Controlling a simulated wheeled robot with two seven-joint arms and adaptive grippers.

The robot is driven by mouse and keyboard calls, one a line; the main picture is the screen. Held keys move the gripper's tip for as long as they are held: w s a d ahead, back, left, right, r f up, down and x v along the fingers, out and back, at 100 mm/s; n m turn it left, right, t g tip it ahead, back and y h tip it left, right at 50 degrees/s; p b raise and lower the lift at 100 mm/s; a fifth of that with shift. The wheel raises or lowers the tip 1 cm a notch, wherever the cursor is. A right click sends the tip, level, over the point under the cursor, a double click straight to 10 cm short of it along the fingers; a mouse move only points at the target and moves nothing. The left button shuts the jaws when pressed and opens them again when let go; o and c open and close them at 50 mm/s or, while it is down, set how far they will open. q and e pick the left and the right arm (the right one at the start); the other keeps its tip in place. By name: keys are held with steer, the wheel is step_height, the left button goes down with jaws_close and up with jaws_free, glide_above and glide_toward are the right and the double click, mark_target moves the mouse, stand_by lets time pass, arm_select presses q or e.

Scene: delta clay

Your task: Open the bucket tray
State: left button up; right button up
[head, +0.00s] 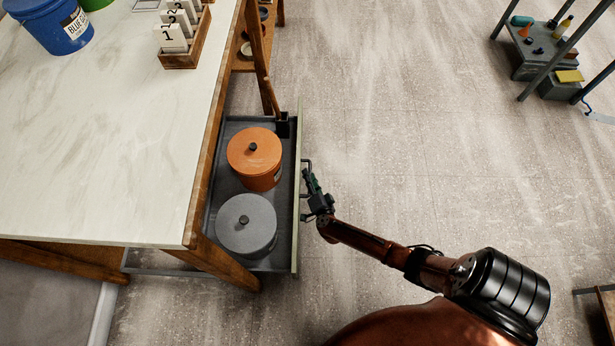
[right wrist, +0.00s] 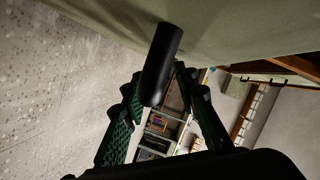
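The bucket tray (head: 284,232) is a dark grey drawer pulled out to the right from under the table in the head view. It has a pale green front panel (head: 298,225) and holds an orange lidded bucket (head: 254,158) and a grey lidded bucket (head: 246,226). A dark handle (right wrist: 163,62) stands off the panel's outer side. My right gripper (head: 311,181) is at this handle. In the right wrist view its green-padded fingers (right wrist: 160,78) close in on both sides of the bar, so it looks shut on it. My left gripper is not in view.
The pale table top (head: 110,130) holds a blue bucket (head: 58,25) and a wooden rack of numbered cards (head: 186,50). A wooden leg (head: 225,266) stands by the tray's near end. The floor (head: 400,130) right of the tray is clear. A shelf unit (head: 535,65) stands at upper right.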

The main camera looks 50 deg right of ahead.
steer(key=shift+c, duration=0.7)
jaws_close()
